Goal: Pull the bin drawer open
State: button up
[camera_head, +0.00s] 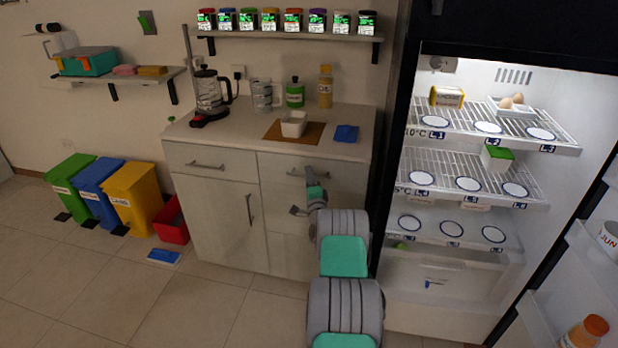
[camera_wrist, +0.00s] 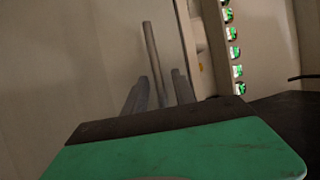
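The counter cabinet's right-hand column has a pale front (camera_head: 275,190) that looks closed; no label marks it as the bin drawer. A horizontal bar handle (camera_head: 295,172) shows near its top, partly hidden by my arm. My gripper (camera_head: 312,178) is at this front, close to the handle, with its fingers too small to make out there. In the wrist view, a grey bar handle (camera_wrist: 150,48) runs down to between the two fingers of my gripper (camera_wrist: 160,90). The fingers are apart, with gaps beside the bar. I cannot tell whether either finger touches it.
A left drawer (camera_head: 210,162) and a door (camera_head: 215,210) are beside this front. The fridge (camera_head: 440,285) stands open close on the right. Green, blue and yellow bins (camera_head: 130,195) and a red box (camera_head: 170,222) stand at left.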

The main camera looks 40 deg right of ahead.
jog(key=shift+c, duration=0.5)
grip_shut()
dwell(0.8)
